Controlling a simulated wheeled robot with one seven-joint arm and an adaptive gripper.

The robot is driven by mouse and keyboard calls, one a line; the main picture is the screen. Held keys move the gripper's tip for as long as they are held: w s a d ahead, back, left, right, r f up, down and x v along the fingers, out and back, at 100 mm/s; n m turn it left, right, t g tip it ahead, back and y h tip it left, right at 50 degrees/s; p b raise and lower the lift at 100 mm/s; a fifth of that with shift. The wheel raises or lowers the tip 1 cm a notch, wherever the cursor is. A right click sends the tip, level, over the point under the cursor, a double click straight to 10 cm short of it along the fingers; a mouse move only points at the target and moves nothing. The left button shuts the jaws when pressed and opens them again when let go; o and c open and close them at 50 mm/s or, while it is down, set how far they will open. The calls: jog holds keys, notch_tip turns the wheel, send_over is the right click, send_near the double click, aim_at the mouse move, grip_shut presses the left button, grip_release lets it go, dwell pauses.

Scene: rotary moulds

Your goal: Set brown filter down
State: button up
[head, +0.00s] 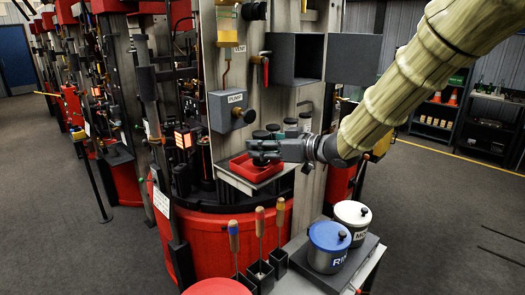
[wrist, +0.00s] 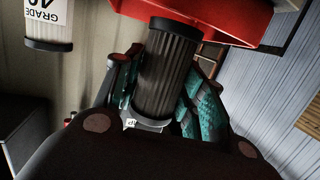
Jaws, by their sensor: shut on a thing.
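The brown filter (wrist: 166,75) is a dark ribbed cylinder with smooth end bands. In the wrist view it stands between the teal finger pads of my gripper (wrist: 168,108), which is shut on it. Its far end meets or overlaps the red tray (wrist: 225,18); I cannot tell whether it touches the tray floor. In the head view my gripper (head: 267,150) is at the red tray (head: 250,175), which sits on a small metal shelf on the machine. The fingers hide most of the filter there.
A lighter filter (wrist: 48,25) with a grade label stands beside the held one. A grey box with an open door (head: 295,58) is above my gripper, and a pump box (head: 228,110) is to the left. Blue-lidded (head: 328,245) and white-lidded (head: 352,215) pots stand below right.

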jog(key=shift+w+f+p, duration=0.1)
jog(key=shift+f+p, duration=0.2)
jog(key=shift+f, duration=0.9)
jog(key=shift+f, duration=0.2)
jog(key=o, duration=1)
jog(key=shift+o, duration=0.2)
jog(key=shift+r, duration=0.15)
jog(key=b+v, duration=0.3)
jog(key=v, duration=0.9)
jog(key=shift+d, duration=0.1)
